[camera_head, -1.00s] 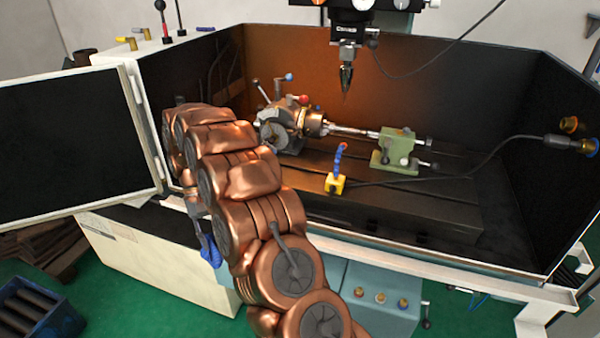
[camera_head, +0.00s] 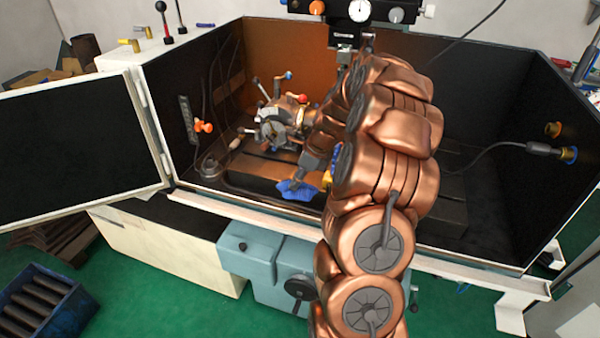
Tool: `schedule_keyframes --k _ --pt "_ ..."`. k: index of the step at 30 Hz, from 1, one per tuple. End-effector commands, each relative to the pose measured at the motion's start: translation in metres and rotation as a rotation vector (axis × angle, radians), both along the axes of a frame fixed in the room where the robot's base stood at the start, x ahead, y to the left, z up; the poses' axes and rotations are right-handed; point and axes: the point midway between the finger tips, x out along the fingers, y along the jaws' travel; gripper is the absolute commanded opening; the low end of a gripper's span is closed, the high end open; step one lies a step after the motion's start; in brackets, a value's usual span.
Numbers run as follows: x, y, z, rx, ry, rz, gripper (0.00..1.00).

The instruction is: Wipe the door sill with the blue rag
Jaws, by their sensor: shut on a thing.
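My gripper (camera_head: 304,178) is shut on the blue rag (camera_head: 296,190), which hangs bunched below the fingers. The fingertips are partly hidden by the rag and my arm. The door sill (camera_head: 235,210) is the pale ledge along the front opening of the machine enclosure. The rag shows above the sill in the picture, in front of the dark machine table, and looks apart from it. I cannot tell its exact height. My arm covers the middle of the sill.
The open door (camera_head: 75,148) stands at the left. Inside are the indexing chuck (camera_head: 275,128), an orange-knobbed hose (camera_head: 203,127) and a spindle head (camera_head: 345,35) above. A cable (camera_head: 490,150) runs at the right. A blue crate (camera_head: 42,305) stands on the green floor.

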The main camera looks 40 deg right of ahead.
Motion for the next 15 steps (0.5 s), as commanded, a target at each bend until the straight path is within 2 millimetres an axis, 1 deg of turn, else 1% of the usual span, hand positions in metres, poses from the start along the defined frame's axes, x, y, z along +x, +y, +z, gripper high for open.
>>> schedule_keyframes --k 3,7,11,15 --pt "-0.004 -0.007 0.003 0.002 0.001 -0.068 0.00" --pt "-0.004 -0.009 -0.001 0.001 0.001 -0.084 0.00" --pt "-0.004 -0.008 -0.009 0.001 0.001 -0.082 0.00" --pt "-0.004 -0.008 -0.023 0.000 0.002 -0.079 0.00"
